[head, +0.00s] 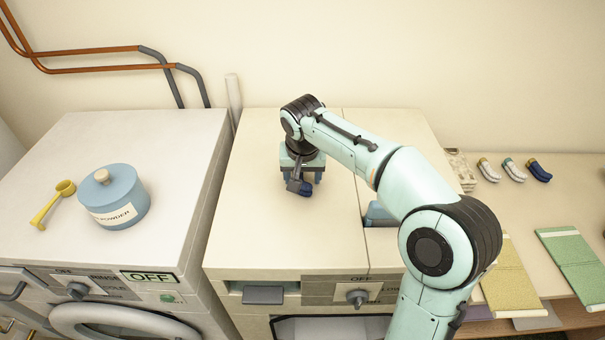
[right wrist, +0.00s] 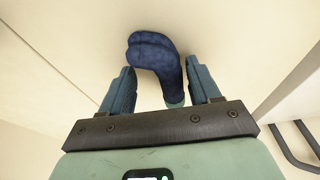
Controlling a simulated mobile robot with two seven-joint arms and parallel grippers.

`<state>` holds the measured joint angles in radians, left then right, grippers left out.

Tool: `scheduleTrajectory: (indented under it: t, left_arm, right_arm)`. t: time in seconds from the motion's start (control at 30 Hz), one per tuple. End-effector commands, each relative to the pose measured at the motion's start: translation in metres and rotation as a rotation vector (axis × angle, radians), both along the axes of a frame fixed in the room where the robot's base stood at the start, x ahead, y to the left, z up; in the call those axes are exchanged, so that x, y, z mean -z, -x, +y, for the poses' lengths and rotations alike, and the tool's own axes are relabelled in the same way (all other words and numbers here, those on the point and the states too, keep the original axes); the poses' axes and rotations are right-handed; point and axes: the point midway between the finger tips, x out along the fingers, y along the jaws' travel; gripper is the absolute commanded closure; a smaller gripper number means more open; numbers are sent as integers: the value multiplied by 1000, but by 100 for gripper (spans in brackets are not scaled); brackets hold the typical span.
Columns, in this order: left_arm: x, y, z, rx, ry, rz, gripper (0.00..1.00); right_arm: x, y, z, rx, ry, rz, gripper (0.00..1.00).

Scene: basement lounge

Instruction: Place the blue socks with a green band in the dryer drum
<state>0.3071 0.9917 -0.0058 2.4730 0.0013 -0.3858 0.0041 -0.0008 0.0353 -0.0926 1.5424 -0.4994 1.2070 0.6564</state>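A dark blue sock (right wrist: 155,55) lies on the pale top of the middle machine. In the right wrist view it has a greenish band (right wrist: 174,98) at its near end. In the head view part of it shows (head: 305,190) below my right gripper (head: 300,178). In the right wrist view the fingers of my right gripper (right wrist: 160,88) stand apart, one on each side of the sock's near end, with gaps visible. The middle machine's front opening (head: 330,328) shows only at the bottom edge; its drum is hidden. My left gripper is out of view.
A blue lidded canister (head: 116,203) and a yellow scoop (head: 53,203) sit on the left machine (head: 165,130). Several small socks (head: 513,170) lie on the counter at right, near green and yellow folded cloths (head: 572,258). A blue object (head: 379,214) is partly behind my arm.

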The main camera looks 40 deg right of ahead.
Motion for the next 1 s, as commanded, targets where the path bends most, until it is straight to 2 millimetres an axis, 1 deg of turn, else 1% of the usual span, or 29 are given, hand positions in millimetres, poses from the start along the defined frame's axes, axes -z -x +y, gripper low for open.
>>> scheduleTrajectory:
  t: [0.03, 0.07, 0.33, 0.47, 0.57, 0.8, 0.9, 1.0]
  left_arm:
    - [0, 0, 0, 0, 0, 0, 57]
    - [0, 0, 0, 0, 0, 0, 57]
    - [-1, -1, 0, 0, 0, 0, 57]
    - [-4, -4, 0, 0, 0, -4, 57]
    - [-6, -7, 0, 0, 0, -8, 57]
    - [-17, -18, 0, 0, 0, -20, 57]
    - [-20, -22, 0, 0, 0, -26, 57]
    - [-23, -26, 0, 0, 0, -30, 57]
  right_arm:
    - [0, 0, 0, 0, 0, 1, 20]
    - [0, 0, 0, 0, -1, 1, 17]
    - [-1, 0, 0, 0, 0, 0, 17]
    - [-10, 0, 1, -1, 0, -4, 17]
    - [-26, 3, 4, -1, 0, -6, 17]
    - [-78, 14, 13, 0, -1, -7, 17]
    - [-96, 18, 16, 0, -1, -7, 17]
    - [-109, 21, 18, 0, 0, -4, 17]
